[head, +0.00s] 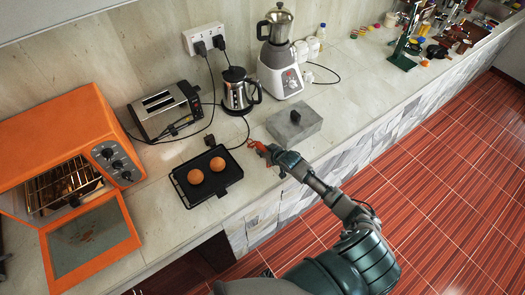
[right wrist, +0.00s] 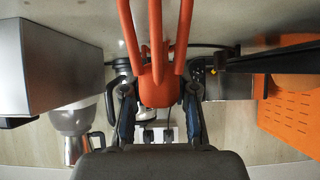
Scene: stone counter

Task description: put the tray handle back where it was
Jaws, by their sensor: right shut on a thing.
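My right gripper (head: 268,154) is shut on the orange tray handle (head: 259,147), just right of the black tray and above the counter. In the right wrist view the orange handle (right wrist: 158,80) sits between the two fingers (right wrist: 160,108), its prongs pointing up in the picture. The black tray (head: 230,172) lies flat on the counter with two round orange-brown items (head: 206,171) on it. Its dark edge (right wrist: 270,60) shows at the right of the wrist view. The handle looks apart from the tray. My left gripper is not seen.
An orange oven (head: 60,135) stands at the left, its door (head: 92,238) open over the counter. A grey lidded box (head: 294,124) stands close behind my right gripper. A toaster (head: 166,110), kettle (head: 239,92) and blender (head: 279,60) line the back.

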